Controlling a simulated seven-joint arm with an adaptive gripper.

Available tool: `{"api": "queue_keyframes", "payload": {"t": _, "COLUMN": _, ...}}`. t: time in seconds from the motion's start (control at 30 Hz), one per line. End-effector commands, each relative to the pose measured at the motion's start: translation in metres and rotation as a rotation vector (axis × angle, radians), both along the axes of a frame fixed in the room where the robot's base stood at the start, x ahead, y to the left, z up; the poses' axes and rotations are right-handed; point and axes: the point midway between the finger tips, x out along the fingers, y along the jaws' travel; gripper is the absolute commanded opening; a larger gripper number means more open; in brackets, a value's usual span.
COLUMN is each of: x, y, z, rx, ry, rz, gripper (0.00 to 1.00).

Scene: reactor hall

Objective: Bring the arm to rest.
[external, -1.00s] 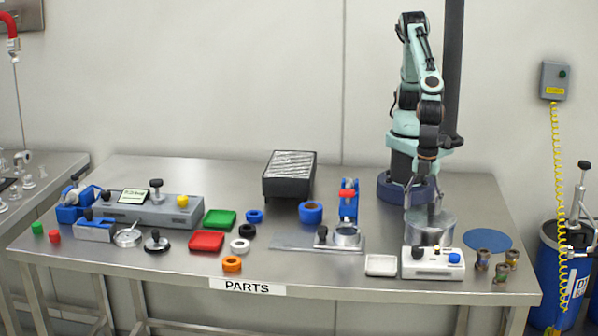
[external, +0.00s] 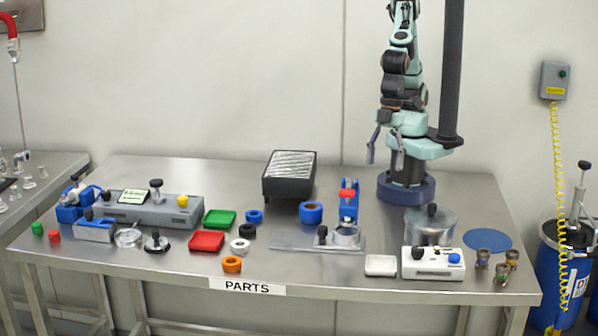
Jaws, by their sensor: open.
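My gripper (external: 384,156) hangs open and empty in front of my arm's column, above the back right part of the steel table (external: 340,275). Its fingers point down and stand apart. The arm is folded up close over its blue round base. A clear pot with a black-knobbed lid (external: 430,225) stands on the table below and to the right of the gripper, apart from it.
A blue clamp fixture (external: 348,205) on a metal plate stands in the middle right. A white control box (external: 432,263) stands at the front, near a blue disc (external: 487,240). Red (external: 206,241) and green (external: 220,219) trays and several rings lie left of centre. A black box (external: 289,180) stands at the back.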

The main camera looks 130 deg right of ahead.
Motion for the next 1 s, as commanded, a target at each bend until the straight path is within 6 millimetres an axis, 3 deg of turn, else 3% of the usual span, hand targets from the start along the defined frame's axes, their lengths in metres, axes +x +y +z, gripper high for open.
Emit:
{"api": "queue_keyframes", "payload": {"t": 0.03, "x": 0.007, "y": -0.037, "z": 0.028, "rx": 0.012, "ry": -0.051, "rz": -0.074, "gripper": 0.58}}
{"api": "queue_keyframes", "payload": {"t": 0.1, "x": 0.000, "y": -0.090, "z": 0.056, "rx": 0.014, "ry": -0.094, "rz": -0.163, "gripper": 0.58}}
{"api": "queue_keyframes", "payload": {"t": 0.17, "x": -0.017, "y": -0.132, "z": 0.071, "rx": 0.011, "ry": -0.113, "rz": -0.227, "gripper": 0.58}}
{"api": "queue_keyframes", "payload": {"t": 0.2, "x": -0.033, "y": -0.157, "z": 0.077, "rx": 0.008, "ry": -0.119, "rz": -0.266, "gripper": 0.58}}
{"api": "queue_keyframes", "payload": {"t": 0.3, "x": -0.082, "y": -0.206, "z": 0.078, "rx": 0.005, "ry": -0.106, "rz": -0.341, "gripper": 0.58}}
{"api": "queue_keyframes", "payload": {"t": 0.37, "x": -0.115, "y": -0.224, "z": 0.070, "rx": 0.009, "ry": -0.083, "rz": -0.366, "gripper": 0.58}}
{"api": "queue_keyframes", "payload": {"t": 0.5, "x": -0.183, "y": -0.234, "z": 0.035, "rx": 0.026, "ry": 0.030, "rz": -0.341, "gripper": 0.58}}
{"api": "queue_keyframes", "payload": {"t": 0.6, "x": -0.209, "y": -0.230, "z": 0.014, "rx": 0.028, "ry": 0.125, "rz": -0.287, "gripper": 0.58}}
{"api": "queue_keyframes", "payload": {"t": 0.7, "x": -0.220, "y": -0.226, "z": 0.008, "rx": 0.027, "ry": 0.173, "rz": -0.242, "gripper": 0.58}}
{"api": "queue_keyframes", "payload": {"t": 1.0, "x": -0.220, "y": -0.226, "z": 0.009, "rx": 0.025, "ry": 0.174, "rz": -0.225, "gripper": 0.58}}
